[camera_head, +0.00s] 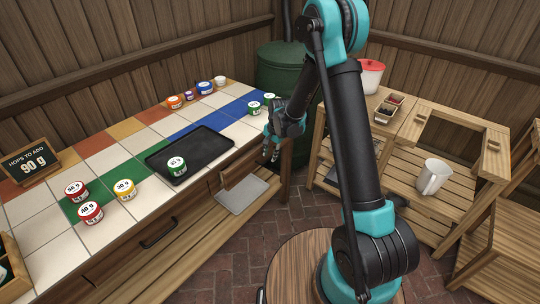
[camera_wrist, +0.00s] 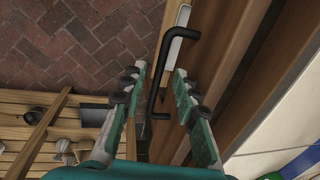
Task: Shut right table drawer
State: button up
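The tiled table (camera_head: 60,209) runs along the left in the head view. Its right drawer (camera_head: 240,166) is at the right part of the front and seems to stand out a little; how far is hard to tell, since my arm hides part of it. My gripper (camera_head: 271,153) is beside the table's right front. In the wrist view, my gripper (camera_wrist: 155,92) is open, with a finger on each side of a black bar handle (camera_wrist: 157,88) on the wooden front. Contact with the handle cannot be made out.
The left drawer handle (camera_head: 160,235) is on the same table front. A grey board (camera_head: 241,195) lies on the lower shelf. A black tray (camera_head: 190,153) and several jars stand on top. A wooden shelf unit (camera_head: 408,150) with a white pitcher (camera_head: 433,177) is at right. Brick floor lies between.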

jog(key=shift+f, duration=0.35)
grip_shut()
jog(key=shift+a, duration=0.1)
